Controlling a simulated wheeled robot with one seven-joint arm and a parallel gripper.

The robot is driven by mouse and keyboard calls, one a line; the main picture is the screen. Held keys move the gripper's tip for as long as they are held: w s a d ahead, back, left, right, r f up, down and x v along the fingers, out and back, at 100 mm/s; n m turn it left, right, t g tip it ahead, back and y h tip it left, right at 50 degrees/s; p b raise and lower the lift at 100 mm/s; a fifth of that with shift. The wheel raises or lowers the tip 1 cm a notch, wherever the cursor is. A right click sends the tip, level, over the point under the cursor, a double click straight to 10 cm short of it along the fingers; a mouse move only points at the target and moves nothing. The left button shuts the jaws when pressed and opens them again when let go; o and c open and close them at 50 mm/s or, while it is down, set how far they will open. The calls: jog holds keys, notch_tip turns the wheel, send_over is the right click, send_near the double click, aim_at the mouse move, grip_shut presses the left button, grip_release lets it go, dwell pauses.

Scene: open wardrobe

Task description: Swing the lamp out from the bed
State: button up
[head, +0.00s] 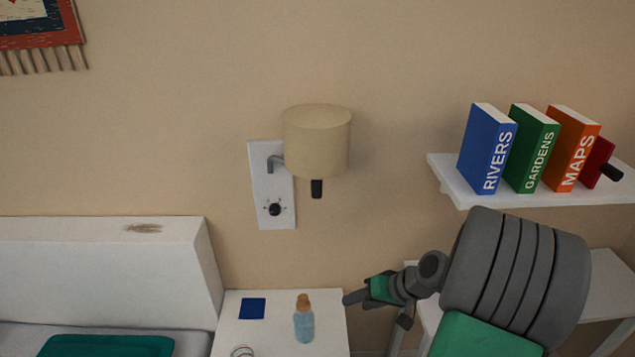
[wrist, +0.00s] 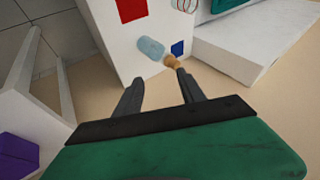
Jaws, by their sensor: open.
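The wall lamp (head: 316,140) has a beige drum shade on a short grey arm and a black grip hanging under it. It is fixed to a white wall plate (head: 262,185) with a black knob (head: 275,209). The lamp hangs above the gap over the nightstand, right of the bed (head: 110,250). My gripper (head: 352,298) is below and right of the lamp, apart from it, beside the nightstand's right edge. In the wrist view my gripper (wrist: 157,79) is open with nothing between its fingers. The lamp is not in the wrist view.
A white nightstand (head: 270,335) holds a blue bottle with a cork (head: 304,325) and a blue square (head: 252,308). A white shelf (head: 540,195) with several books (head: 487,150) is at right. A white table (head: 610,290) stands below it. The wall between lamp and shelf is clear.

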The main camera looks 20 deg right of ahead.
jog(key=w+a+r+n+t+y, duration=0.1)
jog(key=w+a+r+n+t, duration=0.15)
jog(key=w+r, duration=0.35)
jog(key=n+t+y, duration=0.1)
jog(key=n+t, duration=0.4)
jog(key=t, duration=0.3)
send_near(320, 185)
jog(key=x, duration=0.4)
jog(key=shift+n, duration=0.25)
jog(key=p+x, duration=0.2)
jog(key=x, duration=0.4)
jog(key=shift+w+p, duration=0.2)
jog(key=shift+p, duration=0.15)
jog(key=shift+w+a+f, duration=0.1)
jog(key=shift+w+a, duration=0.1)
jog(key=shift+w, duration=0.3)
jog(key=shift+c, duration=0.6)
grip_shut()
